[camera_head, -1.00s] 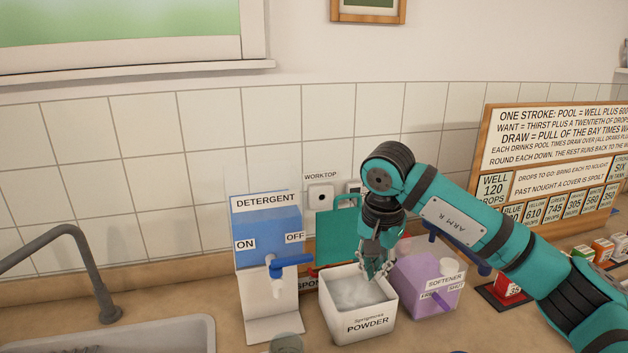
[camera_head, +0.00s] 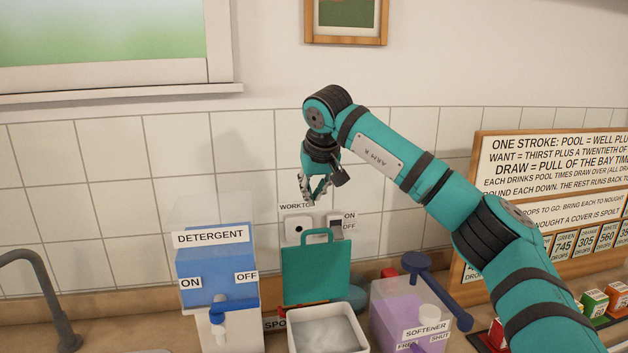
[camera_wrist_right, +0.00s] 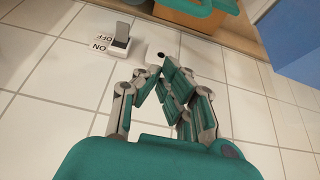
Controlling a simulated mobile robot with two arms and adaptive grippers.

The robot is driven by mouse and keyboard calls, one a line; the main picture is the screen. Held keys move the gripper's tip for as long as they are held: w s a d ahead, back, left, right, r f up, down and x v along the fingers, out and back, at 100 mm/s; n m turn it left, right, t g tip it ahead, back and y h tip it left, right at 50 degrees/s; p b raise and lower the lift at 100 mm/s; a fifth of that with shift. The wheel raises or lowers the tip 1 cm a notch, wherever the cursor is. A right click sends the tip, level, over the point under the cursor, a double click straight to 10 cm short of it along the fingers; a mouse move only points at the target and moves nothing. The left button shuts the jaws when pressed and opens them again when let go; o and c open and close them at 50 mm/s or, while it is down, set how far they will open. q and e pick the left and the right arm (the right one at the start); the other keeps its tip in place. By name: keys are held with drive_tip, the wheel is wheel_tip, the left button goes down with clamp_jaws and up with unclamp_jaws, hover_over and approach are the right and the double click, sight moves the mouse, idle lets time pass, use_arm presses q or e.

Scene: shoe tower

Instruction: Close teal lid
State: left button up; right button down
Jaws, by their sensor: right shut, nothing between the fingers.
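The teal lid (camera_head: 313,272) stands upright and open at the back of the white powder box (camera_head: 330,335), with its handle loop at the top. White powder shows inside the box. My right gripper (camera_head: 318,200) is shut and empty. It hangs above the lid, in front of the tiled wall, apart from the lid. In the right wrist view its fingers (camera_wrist_right: 160,75) come together at the tips, and a teal edge, likely the lid (camera_wrist_right: 215,5), shows at the top. My left gripper is not in view.
A blue detergent dispenser (camera_head: 213,262) stands left of the box, and a purple softener dispenser (camera_head: 395,315) with a dark blue lever stands right. A wall socket (camera_head: 298,228) and a switch (camera_head: 334,226) are behind the lid. A lettered board (camera_head: 540,150) stands at right.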

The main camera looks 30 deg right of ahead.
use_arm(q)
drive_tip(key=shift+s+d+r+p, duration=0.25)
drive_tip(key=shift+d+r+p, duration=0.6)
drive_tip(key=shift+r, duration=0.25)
use_arm(e)
drive_tip(key=f, duration=0.1)
drive_tip(key=s+f, duration=0.1)
drive_tip(key=f, duration=0.2)
drive_tip(key=shift+s+f, duration=0.35)
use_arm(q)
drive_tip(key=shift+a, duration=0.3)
use_arm(e)
drive_tip(key=shift+a, duration=0.1)
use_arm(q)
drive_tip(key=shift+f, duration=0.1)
